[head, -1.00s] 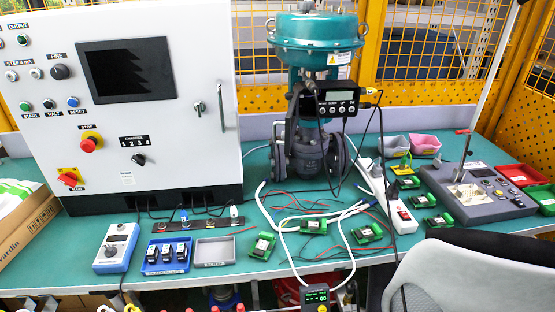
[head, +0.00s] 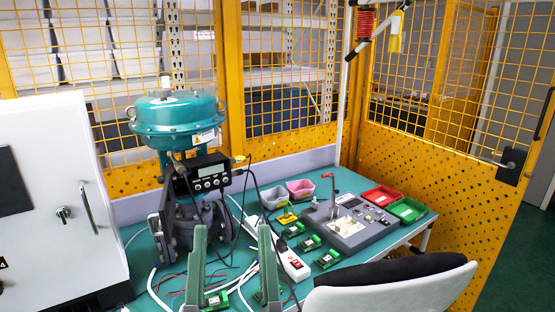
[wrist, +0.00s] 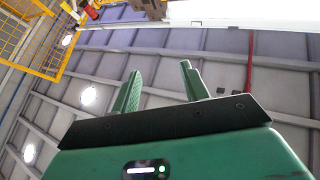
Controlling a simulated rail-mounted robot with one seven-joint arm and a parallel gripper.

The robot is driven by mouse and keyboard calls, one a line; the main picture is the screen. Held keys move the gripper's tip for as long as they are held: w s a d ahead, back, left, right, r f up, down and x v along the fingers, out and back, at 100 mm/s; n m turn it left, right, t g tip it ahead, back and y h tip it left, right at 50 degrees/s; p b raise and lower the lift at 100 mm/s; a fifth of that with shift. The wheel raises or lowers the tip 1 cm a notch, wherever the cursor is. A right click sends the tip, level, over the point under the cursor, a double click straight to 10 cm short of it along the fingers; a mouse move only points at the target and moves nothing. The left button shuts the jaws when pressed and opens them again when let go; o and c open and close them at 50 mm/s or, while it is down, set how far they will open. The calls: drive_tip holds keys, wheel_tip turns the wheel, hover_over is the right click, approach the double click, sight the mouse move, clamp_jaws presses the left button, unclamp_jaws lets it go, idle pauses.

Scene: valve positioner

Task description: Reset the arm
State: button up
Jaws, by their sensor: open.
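My gripper (head: 232,228) shows at the bottom of the head view, its two green fingers pointing up and spread apart, with nothing between them. The fingers stand in front of the bench, below and to the right of the teal valve actuator (head: 178,118). In the wrist view my gripper (wrist: 160,68) is open and empty, its fingers pointing up toward the ceiling. The rest of my arm is out of the head view.
The white control cabinet (head: 50,200) stands at the left. A grey test fixture (head: 352,232), a red tray (head: 380,196) and a green tray (head: 408,210) sit at the bench's right. A chair (head: 390,291) stands in front. Yellow mesh fencing (head: 285,100) closes the back.

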drive_tip(key=s+d+r+t+h, duration=0.1)
drive_tip(key=s+d+r+h, duration=0.3)
drive_tip(key=d+r, duration=0.2)
wheel_tip(320, 180, up, 38)
drive_tip(key=p, duration=3.8)
drive_tip(key=shift+s+d+m, duration=0.2)
drive_tip(key=shift+d+m, duration=0.05)
drive_tip(key=shift+m, duration=0.15)
clamp_jaws()
